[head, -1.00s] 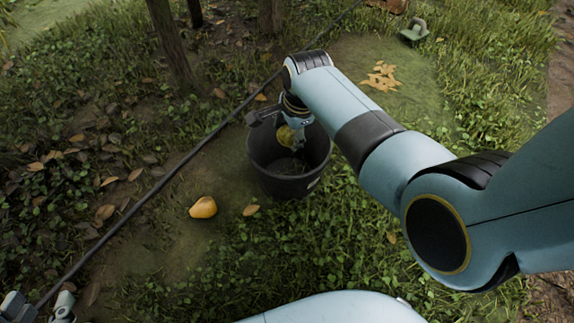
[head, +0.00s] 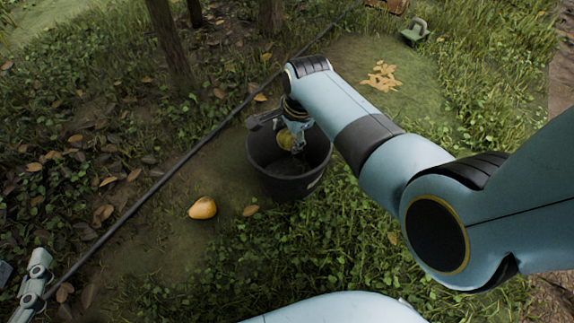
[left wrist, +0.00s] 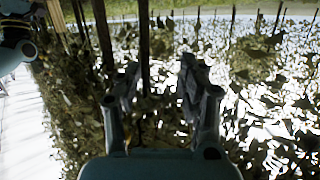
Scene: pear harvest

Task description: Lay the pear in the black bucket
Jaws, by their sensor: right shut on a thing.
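The black bucket (head: 262,165) stands upright on the ground near the middle of the head view. My right gripper (head: 294,142) is shut on a yellow-green pear (head: 286,139) and holds it over the bucket's opening. The gripper partly hides this pear, and its height relative to the rim is hard to tell. A second, orange-yellow pear (head: 203,208) lies on bare ground left of the bucket. My left gripper (head: 36,280) is at the lower left edge of the head view, far from the bucket. In the left wrist view its two fingers (left wrist: 160,85) stand apart with nothing between them.
A dark hose or pole (head: 160,187) runs diagonally across the ground left of the bucket. Tree trunks (head: 168,45) stand at the back. A green metal object (head: 414,32) and dry leaves (head: 381,76) lie at the back right. Grass is clear in front of the bucket.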

